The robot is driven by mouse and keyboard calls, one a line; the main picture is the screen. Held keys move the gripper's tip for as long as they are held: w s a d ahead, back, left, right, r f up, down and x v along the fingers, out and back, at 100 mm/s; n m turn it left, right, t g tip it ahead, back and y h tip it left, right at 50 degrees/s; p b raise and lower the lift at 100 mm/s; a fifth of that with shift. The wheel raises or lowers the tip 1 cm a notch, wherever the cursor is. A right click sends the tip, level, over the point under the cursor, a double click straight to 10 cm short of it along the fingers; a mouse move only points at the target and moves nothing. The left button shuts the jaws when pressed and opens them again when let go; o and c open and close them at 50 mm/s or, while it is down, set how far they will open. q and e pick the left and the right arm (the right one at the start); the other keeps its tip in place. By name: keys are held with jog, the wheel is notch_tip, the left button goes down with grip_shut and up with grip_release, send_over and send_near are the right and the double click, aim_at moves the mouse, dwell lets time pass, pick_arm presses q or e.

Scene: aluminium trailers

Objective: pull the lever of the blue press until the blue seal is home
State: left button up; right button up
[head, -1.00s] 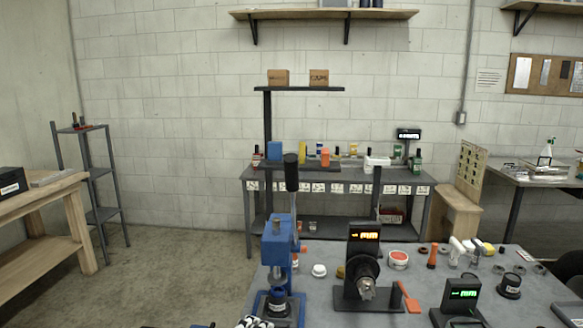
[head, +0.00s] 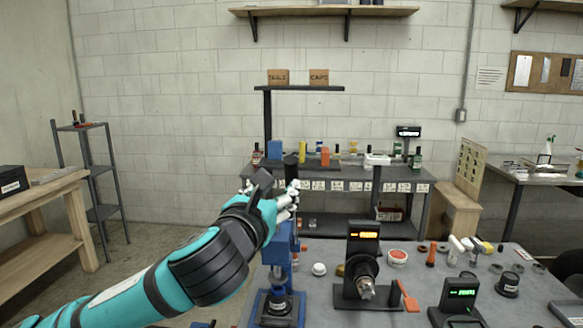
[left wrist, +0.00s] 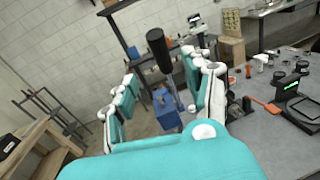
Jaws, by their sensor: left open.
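The blue press (head: 281,250) stands on the near left part of the grey table. Its lever (head: 291,168) has a black handle that points up, partly behind my gripper. My left gripper (head: 287,199) is open at the lever, at the press's top. In the left wrist view the black handle (left wrist: 158,48) shows between my two spread teal fingers, with the press (left wrist: 166,110) below. I cannot tell whether the fingers touch it. A dark piece (head: 278,301) sits low in the press. I cannot make out the blue seal. My right gripper is not in view.
Right of the press stands a black device with an orange display (head: 368,234). Farther right are an orange paddle (head: 408,297), a green-lit display (head: 461,293) and several small parts. A shelved workbench (head: 340,172) stands behind, by the wall.

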aim_at(289, 175)
pick_arm(q)
jog(key=w+p, duration=0.1)
jog(key=w, duration=0.3)
jog(key=w+d+p, duration=0.1)
jog(key=w, duration=0.3)
jog(key=w+d+p, duration=0.1)
jog(key=w, duration=0.3)
jog(key=shift+d, duration=0.1)
grip_shut()
